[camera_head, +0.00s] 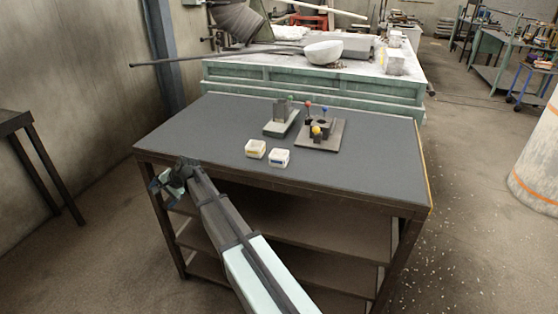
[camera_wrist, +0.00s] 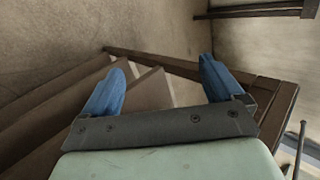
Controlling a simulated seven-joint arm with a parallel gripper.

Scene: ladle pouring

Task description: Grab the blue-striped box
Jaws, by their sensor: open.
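The blue-striped box (camera_head: 279,158) is a small whitish box with a blue band, on the dark tabletop (camera_head: 370,165) near its front edge. A similar box with a yellow band (camera_head: 255,149) stands just to its left. My gripper (camera_head: 172,180) is at the table's front left edge, well to the left of both boxes. In the wrist view, its two blue fingers (camera_wrist: 160,85) are spread wide with nothing between them. Neither box shows in the wrist view.
Behind the boxes are a small stand with a grey block (camera_head: 281,124) and a square base with several coloured knobs (camera_head: 320,135). The table's left and right parts are clear. A green bench (camera_head: 310,85) stands behind. Shelves (camera_head: 290,235) are under the table.

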